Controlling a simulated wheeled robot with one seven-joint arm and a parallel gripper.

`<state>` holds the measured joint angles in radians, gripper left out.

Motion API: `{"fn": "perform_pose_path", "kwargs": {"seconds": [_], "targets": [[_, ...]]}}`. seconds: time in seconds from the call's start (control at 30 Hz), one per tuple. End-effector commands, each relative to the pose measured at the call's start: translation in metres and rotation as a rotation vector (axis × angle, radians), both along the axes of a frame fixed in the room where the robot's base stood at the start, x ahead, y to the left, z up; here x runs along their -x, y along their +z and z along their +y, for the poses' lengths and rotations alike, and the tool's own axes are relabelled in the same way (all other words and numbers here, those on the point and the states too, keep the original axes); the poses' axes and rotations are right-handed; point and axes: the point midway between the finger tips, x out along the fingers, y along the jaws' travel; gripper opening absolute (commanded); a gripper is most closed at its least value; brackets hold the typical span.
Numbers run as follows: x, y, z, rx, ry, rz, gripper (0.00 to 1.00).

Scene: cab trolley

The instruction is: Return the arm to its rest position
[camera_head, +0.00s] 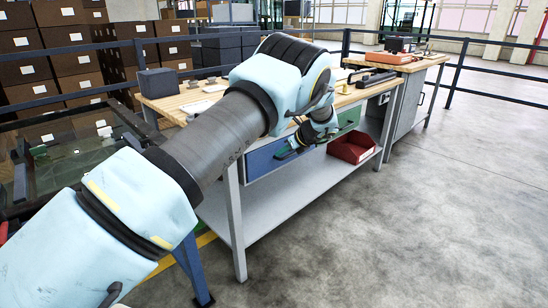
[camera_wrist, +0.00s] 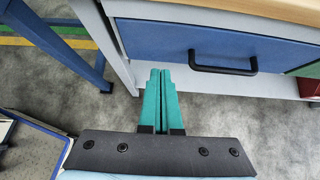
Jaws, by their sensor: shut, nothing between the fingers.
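My arm crosses the head view from the lower left toward the workbench, with its wrist bent down in front of the bench. My gripper (camera_wrist: 158,82) shows in the wrist view with its two green fingers together and nothing between them. In the head view the gripper (camera_head: 284,153) is small and partly hidden, in front of the blue drawer (camera_head: 262,163). In the wrist view the blue drawer (camera_wrist: 160,45) with its black handle (camera_wrist: 222,68) is beyond the fingertips. The drawer looks shut. I cannot tell the exact gap between fingers and bench.
The workbench (camera_head: 160,103) has a lower shelf (camera_head: 262,212) holding a red bin (camera_head: 352,147). A second bench (camera_head: 425,62) stands behind at right. A glass-topped trolley (camera_head: 75,165) is at left, partly behind my arm. The floor (camera_head: 430,210) at right is clear.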

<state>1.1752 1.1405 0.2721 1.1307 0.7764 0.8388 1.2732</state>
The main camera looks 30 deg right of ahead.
Motion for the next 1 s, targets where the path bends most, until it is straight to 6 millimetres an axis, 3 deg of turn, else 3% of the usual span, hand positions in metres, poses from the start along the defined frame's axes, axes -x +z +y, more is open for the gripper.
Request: {"fn": "perform_pose_path", "kwargs": {"seconds": [0.1,0.3,0.53,0.63,0.77,0.87,1.0], "targets": [[0.016,0.014,-0.005,0.002,-0.002,0.0,0.0],[0.03,0.027,-0.009,0.0,-0.001,0.002,0.0],[0.032,0.031,-0.008,0.003,0.003,0.003,0.0],[0.023,0.037,0.009,0.037,0.058,0.019,0.0],[0.001,0.055,0.07,0.155,0.253,0.073,0.0],[-0.011,0.073,0.14,0.298,0.491,0.124,0.0],[-0.006,0.101,0.239,0.519,0.866,0.17,0.0]]}}
